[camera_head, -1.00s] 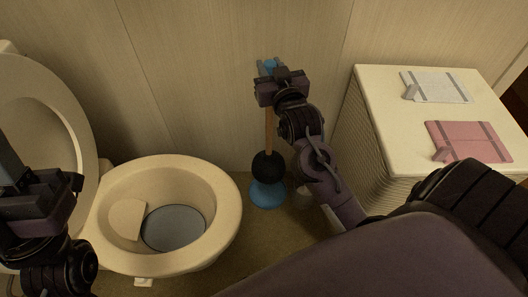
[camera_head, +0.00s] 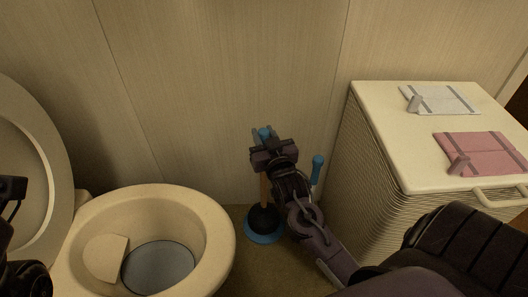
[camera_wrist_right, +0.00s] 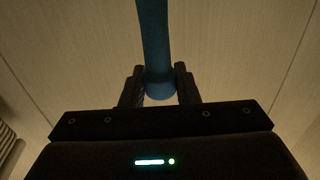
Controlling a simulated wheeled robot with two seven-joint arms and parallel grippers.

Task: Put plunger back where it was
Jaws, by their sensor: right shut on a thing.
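The plunger (camera_head: 264,190) stands upright by the wall, right of the toilet. It has a blue grip, a wooden stick and a black lower part (camera_head: 264,217). A blue round piece (camera_head: 263,237) surrounds the black part at the floor; I cannot tell whether they touch. My right gripper (camera_head: 264,136) is shut on the blue grip near its top. The right wrist view shows the blue grip (camera_wrist_right: 154,45) between the two fingers (camera_wrist_right: 159,85). My left gripper (camera_head: 12,190) shows only partly at the left edge; its jaws are unclear.
The open toilet (camera_head: 212,215) stands close on the left. Another blue handle (camera_head: 317,168) rises just right of my right gripper, partly behind my arm. A cream cabinet (camera_head: 380,108) with a white towel (camera_head: 445,99) and a pink towel (camera_head: 485,153) stands right.

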